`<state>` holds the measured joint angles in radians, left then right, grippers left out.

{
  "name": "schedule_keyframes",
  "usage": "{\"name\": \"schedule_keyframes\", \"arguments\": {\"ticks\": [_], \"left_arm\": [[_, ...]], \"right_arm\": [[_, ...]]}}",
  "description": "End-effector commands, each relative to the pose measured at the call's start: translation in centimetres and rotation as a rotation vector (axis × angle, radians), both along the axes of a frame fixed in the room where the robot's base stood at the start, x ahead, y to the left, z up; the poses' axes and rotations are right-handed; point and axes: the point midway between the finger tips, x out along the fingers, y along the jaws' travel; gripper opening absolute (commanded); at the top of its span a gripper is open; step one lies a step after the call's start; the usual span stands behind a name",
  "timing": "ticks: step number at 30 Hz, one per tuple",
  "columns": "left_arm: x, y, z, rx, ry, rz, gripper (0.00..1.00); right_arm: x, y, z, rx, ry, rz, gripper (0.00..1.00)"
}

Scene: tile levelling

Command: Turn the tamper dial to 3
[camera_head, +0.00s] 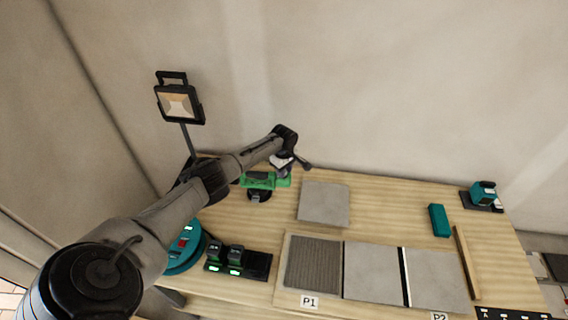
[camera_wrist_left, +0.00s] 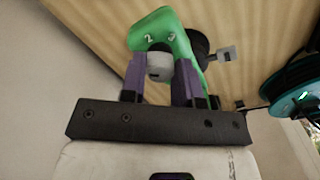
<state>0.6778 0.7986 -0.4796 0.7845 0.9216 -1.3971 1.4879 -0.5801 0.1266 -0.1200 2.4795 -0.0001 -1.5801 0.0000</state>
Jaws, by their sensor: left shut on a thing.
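The green tamper (camera_head: 258,180) lies at the back left of the wooden table, below the end of my left arm. In the left wrist view its green body (camera_wrist_left: 165,27) shows the numbers 2 and 3 beside a grey round dial (camera_wrist_left: 159,66). My left gripper (camera_head: 284,164) is at the tamper, and its two purple fingers (camera_wrist_left: 160,72) are shut on the dial, one on each side. I cannot tell which number the dial points to. My right gripper is not in view.
A loose grey tile (camera_head: 325,203) lies right of the tamper. Laid tiles (camera_head: 370,272) and a ribbed bed (camera_head: 312,265) are in front. A charger with batteries (camera_head: 237,263) and a teal round device (camera_head: 187,243) stand left. A work lamp (camera_head: 179,102) rises behind.

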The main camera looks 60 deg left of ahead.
Motion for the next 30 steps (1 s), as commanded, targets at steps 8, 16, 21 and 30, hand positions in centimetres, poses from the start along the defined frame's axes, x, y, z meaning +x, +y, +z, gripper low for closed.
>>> {"name": "schedule_keyframes", "arguments": {"ticks": [8, 16, 21, 30], "left_arm": [[0.0, -0.1, 0.2, -0.003, 0.0, -0.248, 0.06], [0.0, 0.0, 0.1, -0.001, -0.001, -0.505, 0.06], [0.0, 0.0, 0.1, -0.001, -0.001, -0.668, 0.06], [0.0, 0.0, 0.1, 0.0, -0.001, -0.952, 0.06]], "right_arm": [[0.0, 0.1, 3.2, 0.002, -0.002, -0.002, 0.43], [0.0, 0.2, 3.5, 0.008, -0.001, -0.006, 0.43], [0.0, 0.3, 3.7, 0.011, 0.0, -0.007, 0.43], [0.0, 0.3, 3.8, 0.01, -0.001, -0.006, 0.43]]}}
